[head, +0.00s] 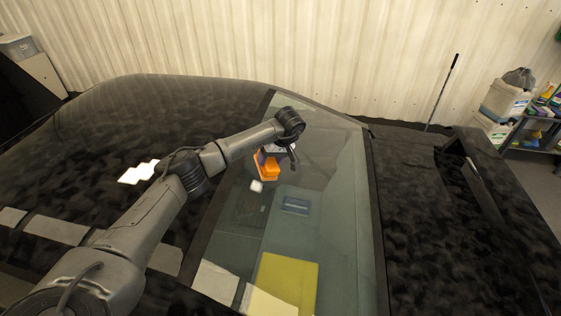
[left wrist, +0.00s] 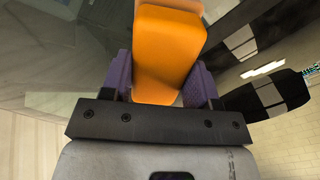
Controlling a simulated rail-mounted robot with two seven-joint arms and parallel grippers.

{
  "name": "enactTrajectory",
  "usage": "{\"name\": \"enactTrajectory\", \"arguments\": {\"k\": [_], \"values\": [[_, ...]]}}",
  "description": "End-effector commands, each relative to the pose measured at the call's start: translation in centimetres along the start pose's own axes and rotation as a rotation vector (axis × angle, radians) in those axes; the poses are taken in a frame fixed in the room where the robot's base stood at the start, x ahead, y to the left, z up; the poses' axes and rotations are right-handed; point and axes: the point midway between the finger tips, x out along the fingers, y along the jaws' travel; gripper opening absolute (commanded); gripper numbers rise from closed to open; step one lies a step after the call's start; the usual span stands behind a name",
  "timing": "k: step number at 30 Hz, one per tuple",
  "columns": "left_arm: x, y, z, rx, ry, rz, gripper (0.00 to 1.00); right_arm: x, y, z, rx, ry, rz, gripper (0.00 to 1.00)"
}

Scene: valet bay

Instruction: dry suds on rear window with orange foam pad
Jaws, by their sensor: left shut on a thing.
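The orange foam pad (head: 268,168) is in my left gripper (head: 272,153), over the upper part of the rear window (head: 340,220) in the head view. In the left wrist view the orange pad (left wrist: 167,50) sits between the two purple fingers of my left gripper (left wrist: 160,85), which is shut on it. I cannot tell whether the pad touches the glass. A small whitish patch (head: 256,186) shows on the window just below the pad; I cannot tell whether it is suds or a reflection. My right gripper is not in view.
The dark car roof (head: 100,120) lies left of the window and the dark rear deck (head: 420,220) lies right. A blue item (head: 295,205) and a yellow panel (head: 288,280) show in the glass area. A shelf (head: 540,130) with containers stands far right. A corrugated wall (head: 300,50) is behind.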

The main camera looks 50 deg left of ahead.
Motion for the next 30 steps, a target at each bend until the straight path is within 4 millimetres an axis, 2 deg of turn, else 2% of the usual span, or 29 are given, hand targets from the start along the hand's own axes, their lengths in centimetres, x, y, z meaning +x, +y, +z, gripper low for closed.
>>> {"name": "enactTrajectory", "arguments": {"k": [18, 30], "values": [[5.0, 0.1, 0.1, 0.008, -0.001, -0.016, 0.36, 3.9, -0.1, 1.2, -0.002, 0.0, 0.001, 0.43], [6.0, 0.0, 0.1, 0.008, -0.002, -0.016, 0.36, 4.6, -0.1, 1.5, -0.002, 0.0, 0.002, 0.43]]}}
